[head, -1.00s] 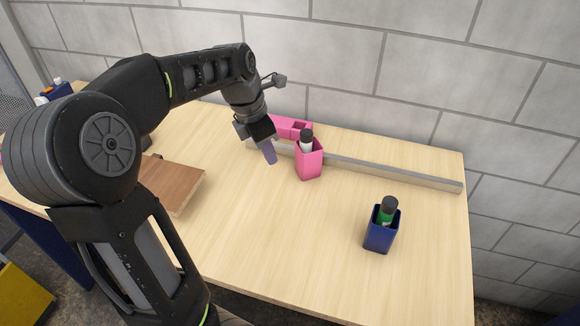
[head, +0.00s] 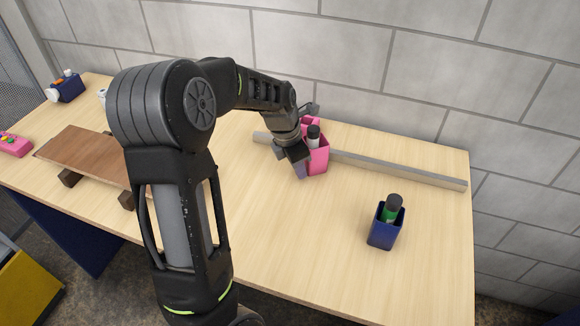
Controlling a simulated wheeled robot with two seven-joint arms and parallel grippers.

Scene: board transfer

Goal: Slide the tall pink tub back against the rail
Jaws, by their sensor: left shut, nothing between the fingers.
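The tall pink tub (head: 319,161) stands upright on the table, in front of the rail (head: 400,172), with a black-capped white bottle (head: 313,138) in it. From this angle I cannot tell whether the tub touches the rail. My left gripper (head: 301,171) is shut and empty, fingers pointing down at the tub's left front side. It overlaps the tub's left edge in the picture, and I cannot tell whether it touches. My left wrist and the gripper hide part of the tub and rail. My right gripper is not in view.
A dark blue tub (head: 381,238) with a green, black-capped bottle stands at the front right. A brown board (head: 88,158) rests on dark blocks at the left. The table's middle is clear.

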